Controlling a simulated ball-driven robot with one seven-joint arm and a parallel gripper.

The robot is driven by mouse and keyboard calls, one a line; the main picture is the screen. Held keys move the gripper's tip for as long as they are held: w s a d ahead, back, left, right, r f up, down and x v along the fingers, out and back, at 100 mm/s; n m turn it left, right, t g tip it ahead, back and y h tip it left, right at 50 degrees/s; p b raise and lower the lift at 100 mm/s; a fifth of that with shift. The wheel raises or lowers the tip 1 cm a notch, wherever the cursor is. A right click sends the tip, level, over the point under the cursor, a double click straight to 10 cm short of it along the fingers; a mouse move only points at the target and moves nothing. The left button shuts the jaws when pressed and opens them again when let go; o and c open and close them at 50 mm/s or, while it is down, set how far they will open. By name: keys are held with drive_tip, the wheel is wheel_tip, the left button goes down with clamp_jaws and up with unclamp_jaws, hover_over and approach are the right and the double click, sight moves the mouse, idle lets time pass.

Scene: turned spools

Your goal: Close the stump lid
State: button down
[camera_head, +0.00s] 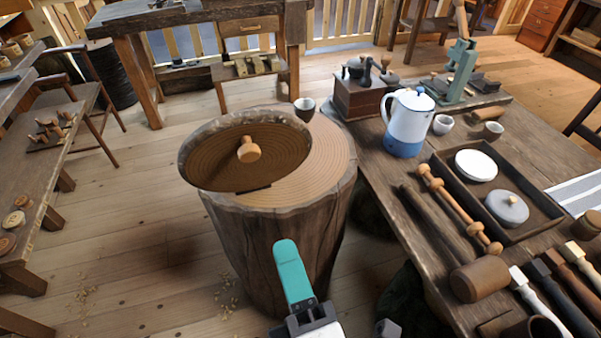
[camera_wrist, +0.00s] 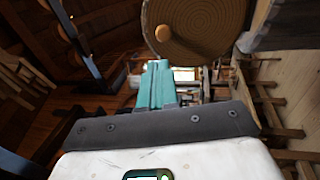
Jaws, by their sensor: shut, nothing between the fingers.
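The stump (camera_head: 280,235) stands upright on the floor in the middle of the head view, with ringed wood showing on its top. Its round lid (camera_head: 215,160) is dark, bark-edged and ringed, with a pale round knob (camera_head: 249,150). The lid sits tilted over the left part of the top and overhangs to the left. A dark strip shows at its lower edge. My gripper (camera_head: 286,244), with teal fingers, is shut and empty in front of the stump, apart from the lid. In the wrist view, the lid (camera_wrist: 205,25) and knob (camera_wrist: 162,33) are beyond the fingertips (camera_wrist: 158,64).
A small dark cup (camera_head: 304,109) stands at the stump's back edge. The table (camera_head: 400,175) close on the right carries a blue-white pot (camera_head: 408,122), a tray (camera_head: 545,208), a mallet (camera_head: 478,280) and tools. A bench (camera_head: 75,125) stands at left.

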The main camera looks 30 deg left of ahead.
sight(254, 154)
drive_tip(key=p+x, duration=0.2)
drive_tip(key=x, duration=1.1)
drive_tip(key=shift+w+a+r, duration=0.1)
drive_tip(key=shift+w+a, duration=0.1)
drive_tip(key=shift+w, duration=0.1)
drive_tip(key=shift+r, duration=0.1)
